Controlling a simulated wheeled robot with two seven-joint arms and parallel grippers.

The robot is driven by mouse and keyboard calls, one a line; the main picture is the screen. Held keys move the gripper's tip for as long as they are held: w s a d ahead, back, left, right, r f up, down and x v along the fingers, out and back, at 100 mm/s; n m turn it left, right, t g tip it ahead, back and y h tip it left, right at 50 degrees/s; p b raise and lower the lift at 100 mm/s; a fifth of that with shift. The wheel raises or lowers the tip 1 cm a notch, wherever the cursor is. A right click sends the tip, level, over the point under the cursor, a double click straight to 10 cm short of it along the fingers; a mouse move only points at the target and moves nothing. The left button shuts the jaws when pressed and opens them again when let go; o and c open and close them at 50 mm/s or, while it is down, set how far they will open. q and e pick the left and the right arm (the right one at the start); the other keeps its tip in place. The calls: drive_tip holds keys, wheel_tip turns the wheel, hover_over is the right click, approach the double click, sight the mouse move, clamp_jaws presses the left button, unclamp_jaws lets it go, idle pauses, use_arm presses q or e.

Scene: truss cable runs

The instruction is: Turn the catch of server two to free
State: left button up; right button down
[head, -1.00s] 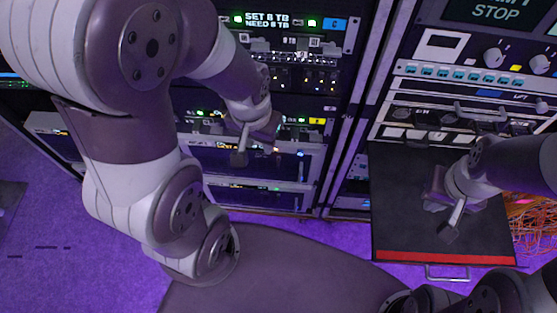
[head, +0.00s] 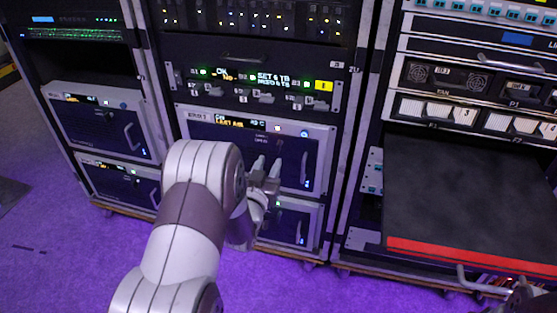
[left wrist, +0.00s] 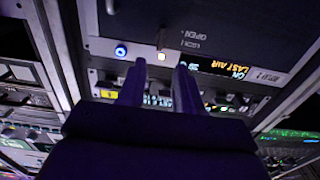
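The server that I take to be server two (head: 316,160) is a grey-framed dark unit in the middle rack, with a small display (head: 232,121) and a handle. The left wrist view shows its panel (left wrist: 235,25) upside down, with LOCK and OPEN lettering. A small catch (left wrist: 161,39) is beside the lettering, by a lit square; its exact setting is hard to tell. My left gripper (head: 266,165) is in front of this panel; in the left wrist view its fingers (left wrist: 161,66) are apart with nothing between them.
A similar server (head: 296,222) sits below, and two more (head: 105,118) stand in the left rack. A black platform with a red front edge (head: 470,254) juts out at right. Purple floor (head: 80,245) lies open at front left.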

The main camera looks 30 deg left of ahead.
sight(278, 146)
use_arm(q)
drive_tip(key=b+x, duration=0.1)
drive_tip(key=x, duration=0.6)
drive_tip(key=shift+w+f+b, duration=0.1)
drive_tip(key=shift+w+b, duration=0.05)
drive_tip(key=shift+b, duration=0.25)
drive_tip(key=shift+w, duration=0.4)
clamp_jaws()
